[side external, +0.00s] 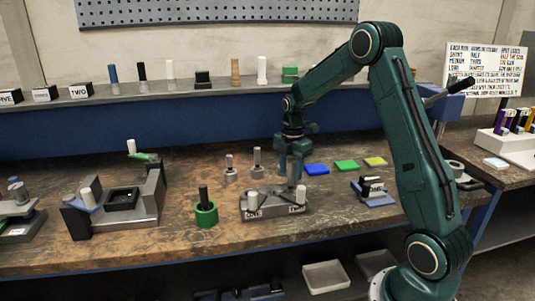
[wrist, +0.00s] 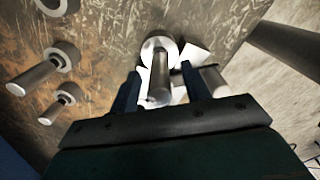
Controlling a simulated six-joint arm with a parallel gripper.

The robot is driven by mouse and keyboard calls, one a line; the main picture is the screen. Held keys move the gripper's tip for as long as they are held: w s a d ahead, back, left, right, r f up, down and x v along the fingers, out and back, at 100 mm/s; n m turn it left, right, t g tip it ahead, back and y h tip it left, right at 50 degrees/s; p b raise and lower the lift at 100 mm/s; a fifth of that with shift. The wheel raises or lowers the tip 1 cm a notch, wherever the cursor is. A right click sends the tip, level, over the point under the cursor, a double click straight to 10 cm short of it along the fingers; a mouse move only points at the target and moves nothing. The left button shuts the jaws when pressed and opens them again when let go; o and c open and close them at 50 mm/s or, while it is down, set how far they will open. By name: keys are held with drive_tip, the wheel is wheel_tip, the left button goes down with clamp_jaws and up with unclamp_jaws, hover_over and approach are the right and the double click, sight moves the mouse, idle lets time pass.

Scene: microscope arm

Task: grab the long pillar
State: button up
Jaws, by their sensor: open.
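My gripper (side external: 293,176) points down above the right end of a grey labelled block (side external: 274,212) on the bench. Its jaws are open. In the wrist view, a metallic pillar (wrist: 160,78) with a round collar at its far end shows between the two fingers (wrist: 159,85), with gaps at both sides. In the side view, a pale pillar (side external: 300,195) stands at the block's right end under the fingers, and a similar one (side external: 252,200) stands at its left end. The labels are too small to read surely, so I cannot tell which is long.
Two grey pillars on round bases (side external: 229,167) (side external: 256,161) stand behind the block. A black pillar in a green ring (side external: 206,212) is to its left. Blue (side external: 316,169), green (side external: 346,166) and yellow (side external: 375,161) pads lie to the right. A grey fixture (side external: 147,205) stands further left.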

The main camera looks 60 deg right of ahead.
clamp_jaws()
drive_tip(key=shift+r, duration=0.25)
wheel_tip(320, 180, up, 20)
drive_tip(key=shift+f, duration=0.15)
idle(0.8)
idle(0.5)
